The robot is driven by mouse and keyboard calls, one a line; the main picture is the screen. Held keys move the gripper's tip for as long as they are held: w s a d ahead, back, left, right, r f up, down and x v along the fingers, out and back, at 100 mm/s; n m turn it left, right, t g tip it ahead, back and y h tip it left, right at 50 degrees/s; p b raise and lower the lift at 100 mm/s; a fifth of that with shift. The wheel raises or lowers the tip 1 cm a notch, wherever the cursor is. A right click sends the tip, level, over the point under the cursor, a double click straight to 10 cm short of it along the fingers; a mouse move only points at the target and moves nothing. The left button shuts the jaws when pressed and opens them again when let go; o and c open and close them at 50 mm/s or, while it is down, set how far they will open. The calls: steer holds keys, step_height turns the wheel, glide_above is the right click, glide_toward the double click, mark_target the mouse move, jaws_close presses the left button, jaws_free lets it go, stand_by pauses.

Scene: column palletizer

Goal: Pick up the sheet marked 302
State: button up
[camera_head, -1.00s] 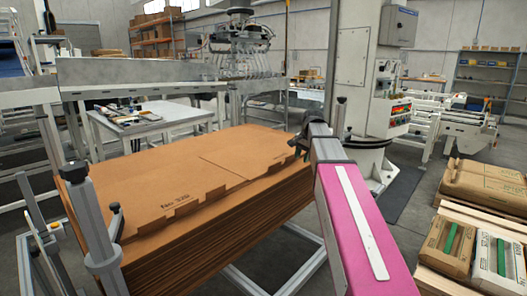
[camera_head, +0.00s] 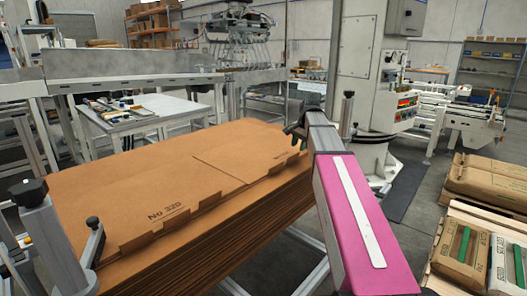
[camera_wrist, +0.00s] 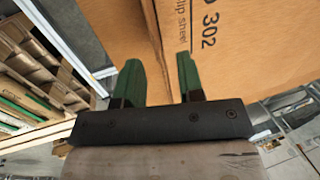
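The sheet marked 302 is a brown cardboard sheet (camera_head: 130,190) lying flat on top of a tall stack, with tabs and notches along its near edge. In the wrist view the sheet (camera_wrist: 265,65) fills the upper right and reads 302. My gripper (camera_head: 297,132) is at the right end of the stack's near edge. In the wrist view its two green fingers (camera_wrist: 158,62) stand apart with nothing clamped between them. The sheet's edge appears beyond the gap; contact cannot be told.
Grey posts with dark knobs (camera_head: 36,195) stand at the stack's left corner. A metal conveyor frame (camera_head: 130,66) and a white table (camera_head: 150,110) are behind. Packed brown sacks (camera_head: 490,185) lie on pallets at the right. Dark floor lies between stack and pallets.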

mark_target(297, 154)
steer(key=shift+x, duration=2.65)
steer(key=shift+s+d, duration=0.15)
jaws_close()
